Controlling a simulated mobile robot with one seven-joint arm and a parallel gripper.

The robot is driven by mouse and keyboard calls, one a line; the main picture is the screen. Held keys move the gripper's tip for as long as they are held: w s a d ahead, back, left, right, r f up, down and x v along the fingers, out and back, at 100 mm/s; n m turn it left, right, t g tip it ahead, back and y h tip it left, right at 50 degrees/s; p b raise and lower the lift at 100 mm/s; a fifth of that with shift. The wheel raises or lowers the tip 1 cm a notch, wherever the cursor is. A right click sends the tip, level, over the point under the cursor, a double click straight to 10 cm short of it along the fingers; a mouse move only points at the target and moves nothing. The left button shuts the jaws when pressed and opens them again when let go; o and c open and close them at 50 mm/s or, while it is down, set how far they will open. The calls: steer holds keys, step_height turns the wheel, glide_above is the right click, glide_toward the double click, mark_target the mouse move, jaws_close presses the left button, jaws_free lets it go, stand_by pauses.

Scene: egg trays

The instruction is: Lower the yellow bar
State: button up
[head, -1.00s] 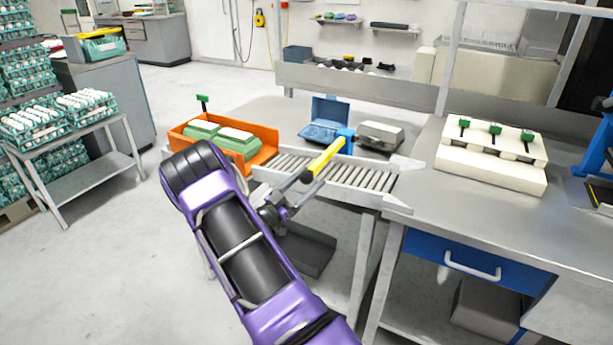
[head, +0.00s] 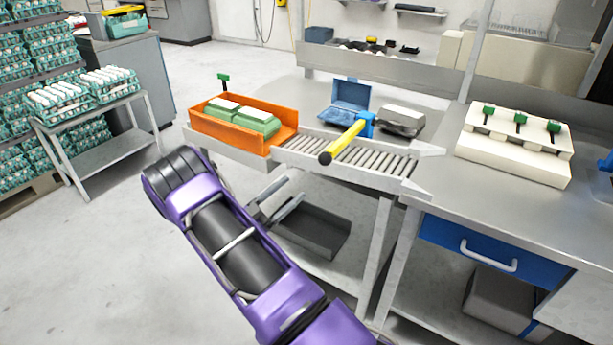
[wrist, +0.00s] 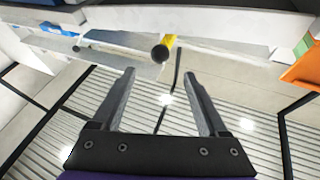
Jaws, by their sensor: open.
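The yellow bar (head: 346,141) has a black end and reaches from a blue post (head: 367,122) out over the roller conveyor (head: 365,160) toward the near side. Its exact tilt is hard to tell. In the wrist view the yellow bar (wrist: 169,41) shows nearly end-on, its black end just beyond the fingertips. My gripper (head: 294,188) is open and empty, below and left of the bar's black end and in front of the conveyor's near edge. In the wrist view my gripper (wrist: 159,72) has its two fingers spread, with nothing between them.
An orange box (head: 205,128) with green egg cartons stands left of the conveyor. A blue carton (head: 350,91) and a grey carton (head: 401,120) lie behind it. A dark tray (head: 318,235) sits on the shelf below. A cream block with green handles (head: 510,165) is on the right bench.

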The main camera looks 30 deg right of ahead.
steer(key=shift+v, duration=2.15)
